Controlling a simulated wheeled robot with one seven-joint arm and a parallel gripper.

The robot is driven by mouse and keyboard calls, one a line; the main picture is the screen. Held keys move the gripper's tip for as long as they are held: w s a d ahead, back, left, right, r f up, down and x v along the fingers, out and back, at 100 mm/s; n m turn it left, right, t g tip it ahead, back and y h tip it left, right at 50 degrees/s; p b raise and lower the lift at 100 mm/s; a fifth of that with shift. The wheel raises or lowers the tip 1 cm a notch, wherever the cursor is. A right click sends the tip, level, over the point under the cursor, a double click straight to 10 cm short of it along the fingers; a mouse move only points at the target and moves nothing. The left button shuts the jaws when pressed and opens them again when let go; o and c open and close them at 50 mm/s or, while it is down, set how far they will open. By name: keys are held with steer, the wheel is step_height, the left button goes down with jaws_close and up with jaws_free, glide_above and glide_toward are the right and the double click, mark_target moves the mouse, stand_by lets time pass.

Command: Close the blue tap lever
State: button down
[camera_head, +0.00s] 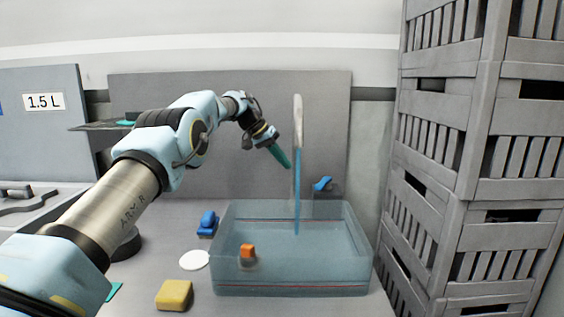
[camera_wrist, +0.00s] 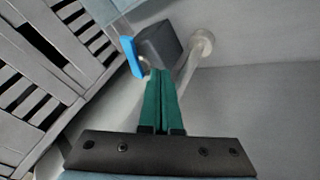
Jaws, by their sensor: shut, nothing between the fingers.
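The blue tap lever (camera_head: 322,184) sits on a dark grey block to the right of the tap spout (camera_head: 298,118) and is tilted up to the right. A blue stream of water (camera_head: 297,190) runs from the spout into the clear basin (camera_head: 226,283). My gripper (camera_head: 287,164) is shut and empty, to the left of the spout and above the basin's back edge. In the wrist view my green fingers (camera_wrist: 160,75) are together, and the blue lever (camera_wrist: 131,56) shows beyond them to the left, beside the dark block (camera_wrist: 158,45). The gripper appears apart from the lever.
Stacked grey crates (camera_head: 440,150) stand close on the right. An orange object (camera_head: 247,251) is in the basin. A blue object (camera_head: 208,223), a white disc (camera_head: 194,260) and a yellow sponge (camera_head: 174,295) lie left of it. A 1.5 L sign (camera_head: 44,101) is on the left panel.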

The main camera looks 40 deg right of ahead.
mark_target(323, 183)
steer(key=p+x, duration=0.2)
steer(key=x, duration=0.4)
steer(key=shift+d+f, duration=0.1)
steer(key=shift+d, duration=0.05)
steer(key=s, duration=0.1)
steer(key=s+d+p, duration=0.1)
steer(key=s+d, duration=0.1)
steer(key=s, duration=0.1)
steer(key=shift+f, duration=0.35)
